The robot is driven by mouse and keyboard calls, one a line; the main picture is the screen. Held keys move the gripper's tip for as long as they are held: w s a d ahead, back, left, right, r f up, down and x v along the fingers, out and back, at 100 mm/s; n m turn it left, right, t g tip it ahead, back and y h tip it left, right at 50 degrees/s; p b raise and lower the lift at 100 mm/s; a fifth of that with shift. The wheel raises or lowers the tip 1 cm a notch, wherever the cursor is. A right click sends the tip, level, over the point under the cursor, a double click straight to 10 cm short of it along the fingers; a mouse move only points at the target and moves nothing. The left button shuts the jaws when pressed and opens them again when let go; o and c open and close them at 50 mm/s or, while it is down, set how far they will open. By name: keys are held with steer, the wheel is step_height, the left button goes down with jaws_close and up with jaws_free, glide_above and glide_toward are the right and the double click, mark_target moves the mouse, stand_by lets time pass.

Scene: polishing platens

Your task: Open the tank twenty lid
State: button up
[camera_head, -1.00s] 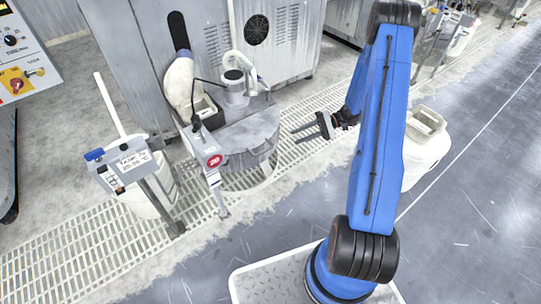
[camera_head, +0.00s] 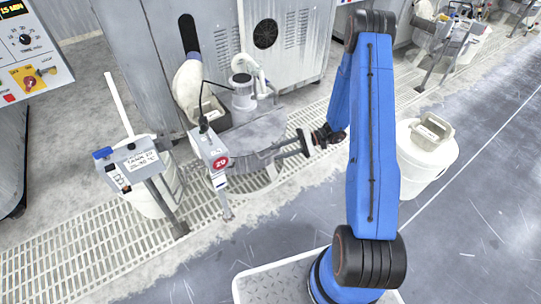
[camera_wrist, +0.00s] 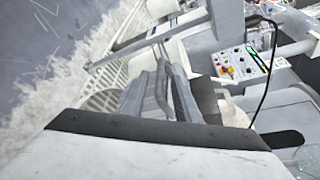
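Tank twenty stands in the middle of the head view, marked by a red round 20 label (camera_head: 221,162) on its front post. Its grey lid (camera_head: 258,134) looks shut, lying flat over the tank. My gripper (camera_head: 287,148) is at the lid's right front edge, pointing left. In the wrist view my gripper (camera_wrist: 158,92) has its two fingers apart, with a thin grey bar-like handle (camera_wrist: 161,88) showing between them. I cannot tell whether either finger touches the handle. The tank's inside is hidden.
A small panel (camera_head: 133,164) on a post stands left of the tank. A white jug (camera_head: 238,97) and a pale curved part stand behind the lid. A white bin (camera_head: 425,160) stands right of my arm. The blue-grey floor in front is clear.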

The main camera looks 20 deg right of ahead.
mark_target(275, 153)
steer(key=shift+x, duration=2.2)
jaws_close()
